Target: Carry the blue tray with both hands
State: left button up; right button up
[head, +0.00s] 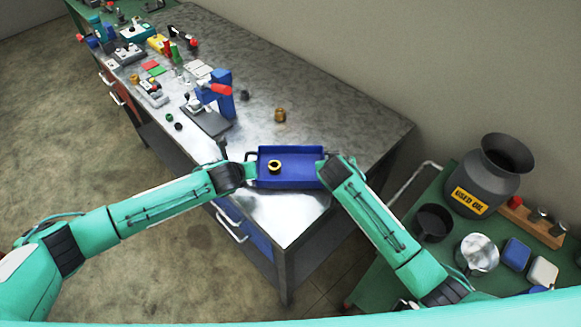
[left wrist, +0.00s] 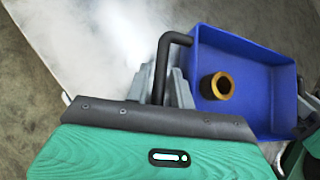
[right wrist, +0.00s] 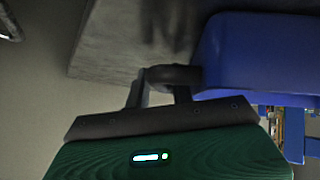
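The blue tray (head: 290,181) is at the near end of the metal workbench, with a brass-coloured nut (head: 275,166) inside at its left. The tray (left wrist: 272,85) and nut (left wrist: 217,86) also show in the left wrist view. My left gripper (head: 248,171) is at the tray's left end, its grey fingers on both sides of the black handle (left wrist: 180,39), apparently shut on it. My right gripper (head: 326,169) is at the right end; its fingers are at the dark handle (right wrist: 172,75) beside the tray wall (right wrist: 255,55), but their grip is unclear. I cannot tell whether the tray touches the bench.
The workbench (head: 330,110) has another brass-coloured part (head: 280,115) behind the tray and a blue vise-like tool (head: 222,92) with a red handle to the left. More tools crowd its far end. A green table (head: 400,262) at right holds a used-oil can (head: 487,178) and pots.

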pick_arm(q)
grip_shut()
pick_arm(e)
grip_shut()
pick_arm(q)
jog(key=shift+w+r, duration=0.1)
jog(key=shift+r, duration=0.1)
pick_arm(e)
jog(key=shift+r, duration=0.25)
